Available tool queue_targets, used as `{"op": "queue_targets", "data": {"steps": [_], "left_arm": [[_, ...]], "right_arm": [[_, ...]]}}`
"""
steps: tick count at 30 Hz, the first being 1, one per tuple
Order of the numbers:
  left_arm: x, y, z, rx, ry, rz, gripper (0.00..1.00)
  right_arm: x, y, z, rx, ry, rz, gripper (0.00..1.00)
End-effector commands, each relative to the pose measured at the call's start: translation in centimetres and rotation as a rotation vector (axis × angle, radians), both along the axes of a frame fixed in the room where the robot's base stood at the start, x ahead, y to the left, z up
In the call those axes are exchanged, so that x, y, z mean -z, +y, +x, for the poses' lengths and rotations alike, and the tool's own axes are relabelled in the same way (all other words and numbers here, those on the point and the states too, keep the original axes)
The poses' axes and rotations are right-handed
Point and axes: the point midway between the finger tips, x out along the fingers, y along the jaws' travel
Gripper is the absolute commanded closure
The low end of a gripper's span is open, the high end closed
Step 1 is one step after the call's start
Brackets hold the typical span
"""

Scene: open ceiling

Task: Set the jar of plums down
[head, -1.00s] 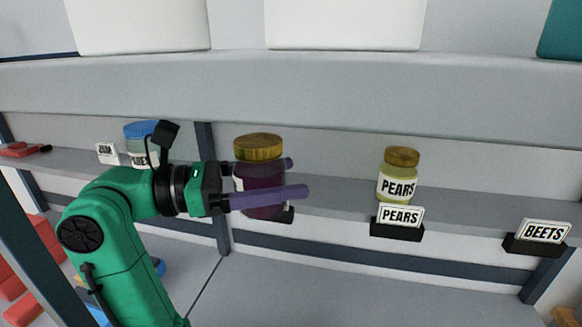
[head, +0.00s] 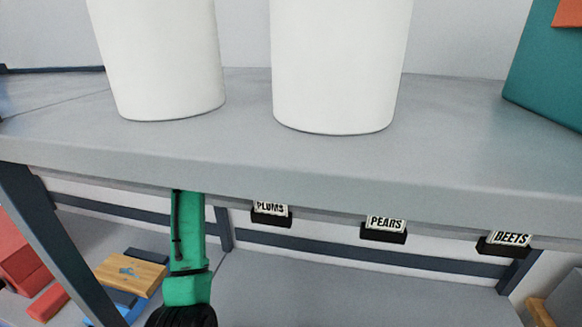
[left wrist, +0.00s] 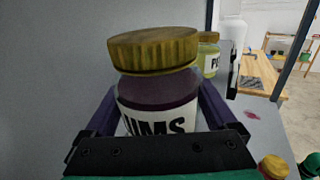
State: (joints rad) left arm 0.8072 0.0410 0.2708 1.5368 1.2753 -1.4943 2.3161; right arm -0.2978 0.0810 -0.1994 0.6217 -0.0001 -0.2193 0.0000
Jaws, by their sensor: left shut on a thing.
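The jar of plums (left wrist: 155,92), with a ribbed gold lid, dark purple contents and a white label, fills the middle of the left wrist view. My left gripper (left wrist: 158,100) is shut on it, with a purple finger along each side. In the head view the upper shelf hides both jar and gripper; only my green arm shows below it. The PLUMS sign (head: 270,210) hangs on the lower shelf's front edge, to the right of my arm. Whether the jar's base touches the shelf is hidden. My right gripper is not in view.
Two white containers (head: 165,60) (head: 340,65) and a teal box (head: 545,75) stand on the upper shelf (head: 300,165), which is close overhead. A PEARS sign (head: 385,225) and BEETS sign (head: 509,240) are further right. The pears jar (left wrist: 208,60) stands beyond the plums.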

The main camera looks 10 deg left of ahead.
Motion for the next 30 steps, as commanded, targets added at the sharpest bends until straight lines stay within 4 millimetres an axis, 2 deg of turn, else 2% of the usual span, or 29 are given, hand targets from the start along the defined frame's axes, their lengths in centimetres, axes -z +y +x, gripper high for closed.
{"op": "queue_targets", "data": {"steps": [4, 6, 9, 16, 17, 25, 30], "left_arm": [[2.4, 0.0, 0.0, 0.0, 0.007, -0.004, 1.0], [2.8, 0.0, 0.2, 0.001, 0.004, -0.003, 1.0], [3.6, 0.0, 0.4, 0.0, 0.0, -0.002, 1.0], [3.9, 0.0, 0.4, 0.0, 0.001, -0.002, 1.0], [4.0, 0.0, 0.4, 0.001, 0.004, 0.0, 0.0], [3.8, 0.0, 0.3, 0.001, 0.002, 0.0, 0.0], [4.5, 2.6, -0.9, -0.004, 0.002, 0.002, 0.0]], "right_arm": [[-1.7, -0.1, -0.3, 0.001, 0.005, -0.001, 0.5], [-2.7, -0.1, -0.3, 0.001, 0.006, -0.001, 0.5], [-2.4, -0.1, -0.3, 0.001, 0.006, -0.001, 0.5], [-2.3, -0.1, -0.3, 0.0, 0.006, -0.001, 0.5], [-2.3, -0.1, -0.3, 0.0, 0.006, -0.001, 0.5], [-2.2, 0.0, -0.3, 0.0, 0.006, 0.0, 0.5], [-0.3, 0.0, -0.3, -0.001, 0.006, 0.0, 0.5]]}}
